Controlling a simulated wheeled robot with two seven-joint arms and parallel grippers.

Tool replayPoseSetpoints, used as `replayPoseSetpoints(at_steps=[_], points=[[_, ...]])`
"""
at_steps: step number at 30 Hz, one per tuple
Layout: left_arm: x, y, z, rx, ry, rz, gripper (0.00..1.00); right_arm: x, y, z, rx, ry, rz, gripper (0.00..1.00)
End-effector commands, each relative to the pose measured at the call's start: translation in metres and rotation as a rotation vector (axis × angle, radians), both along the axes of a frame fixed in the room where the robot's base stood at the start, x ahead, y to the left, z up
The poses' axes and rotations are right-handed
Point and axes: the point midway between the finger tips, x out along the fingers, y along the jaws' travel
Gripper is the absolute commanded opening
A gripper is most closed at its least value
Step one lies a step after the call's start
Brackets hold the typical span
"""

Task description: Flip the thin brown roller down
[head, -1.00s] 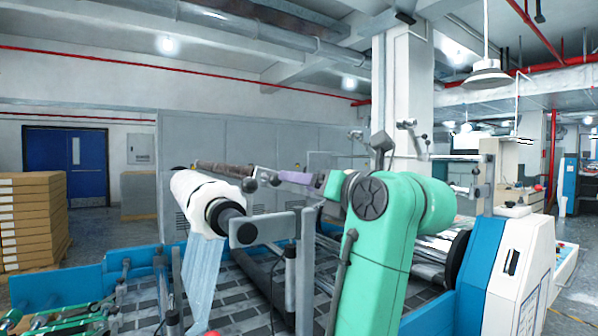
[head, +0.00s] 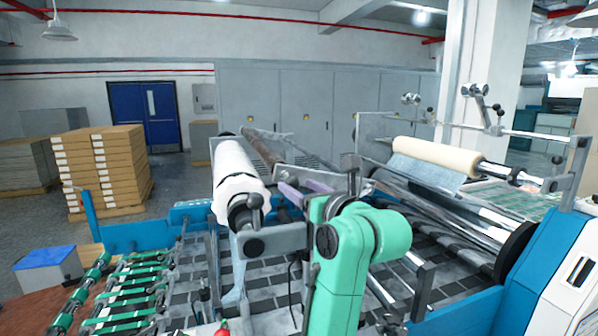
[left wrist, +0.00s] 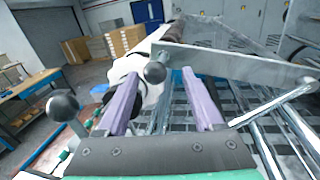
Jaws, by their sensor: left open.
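The thin brown roller (head: 262,145) lies behind the white roll, running back from the machine's near side in the head view. Its brown end also shows at the top of the left wrist view (left wrist: 176,29). My left gripper (head: 291,189) has two purple fingers and is beside the white roll's near end, close to a metal bracket. In the left wrist view the fingers (left wrist: 160,76) are apart, with a round knob (left wrist: 156,72) on a metal plate showing between them. I cannot tell whether they touch it. My right gripper is not in view.
The white roll (head: 234,163) is left of my arm; a cream roll (head: 436,155) is at the right. The metal plate (left wrist: 235,64) crosses in front of the fingers. Stacked boxes (head: 108,170) stand on the floor at the left, away from the machine.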

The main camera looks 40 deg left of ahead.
Motion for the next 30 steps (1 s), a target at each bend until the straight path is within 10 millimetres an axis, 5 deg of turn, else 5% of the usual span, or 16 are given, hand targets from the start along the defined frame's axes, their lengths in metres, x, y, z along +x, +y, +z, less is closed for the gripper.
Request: replayPoseSetpoints(at_steps=[4, 11, 16, 30], points=[[0.003, 0.012, 0.001, 0.001, 0.001, 0.001, 0.69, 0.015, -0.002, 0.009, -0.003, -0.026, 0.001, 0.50], [0.004, 0.012, -0.001, 0.000, 0.000, -0.001, 0.65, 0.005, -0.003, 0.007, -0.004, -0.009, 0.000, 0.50], [0.003, 0.012, -0.001, 0.000, 0.000, 0.000, 0.00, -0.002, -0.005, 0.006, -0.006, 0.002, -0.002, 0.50], [0.004, 0.012, -0.001, -0.001, 0.000, -0.001, 0.00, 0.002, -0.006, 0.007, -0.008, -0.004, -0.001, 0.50]])
